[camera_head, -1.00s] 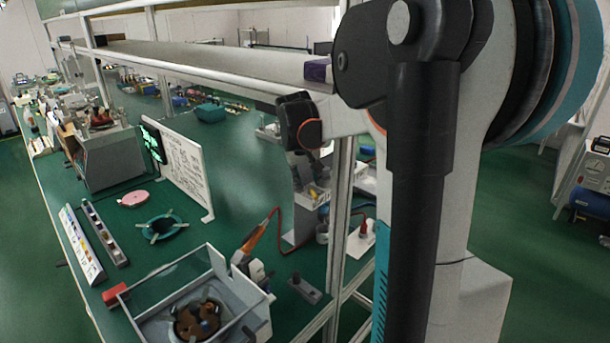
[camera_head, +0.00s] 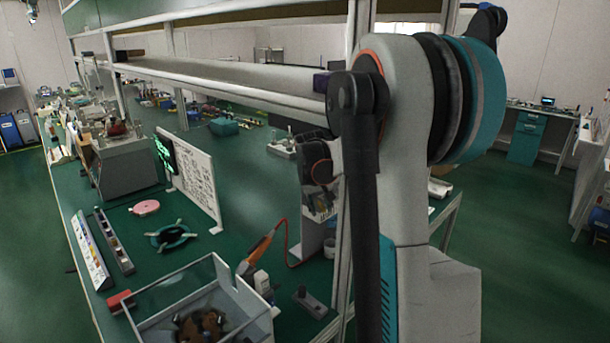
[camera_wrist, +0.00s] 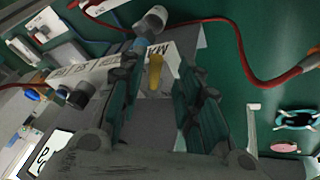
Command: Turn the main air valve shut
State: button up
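The main air valve shows in the wrist view as a yellow lever (camera_wrist: 155,72) on a pale panel (camera_wrist: 187,68) with partly hidden lettering that begins "MA". A blue and grey fitting (camera_wrist: 149,28) is at its far end. My gripper (camera_wrist: 163,82) is open, with one dark finger on each side of the lever. I see gaps between the lever and the fingers, and cannot tell how deep it sits between them. In the head view, my wrist (camera_head: 318,165) hangs over the grey stand (camera_head: 314,236), and the lever is hidden.
A red hose (camera_head: 287,240) runs from the stand to an orange-handled tool (camera_head: 258,252). A clear-walled box (camera_head: 170,290) stands in front on the green bench. A white board (camera_head: 192,178) stands to the left. A shelf rail (camera_head: 220,86) passes above the bench.

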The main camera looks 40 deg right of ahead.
jog(key=shift+w+f+m, duration=0.25)
jog(key=shift+f+m, duration=0.15)
jog(key=shift+w+a+m+g+b, duration=0.3)
jog(key=shift+a+m+g+b, duration=0.1)
jog(key=shift+m+b, duration=0.35)
jog(key=shift+w+a+r+m+h, duration=0.1)
jog(key=shift+r+m+h, duration=0.15)
jog(key=shift+m, duration=0.2)
jog(key=p+v, duration=0.4)
jog(key=v, duration=0.9)
jog(key=shift+r, duration=0.25)
jog(key=shift+f+p, duration=0.1)
jog(key=shift+p, duration=0.2)
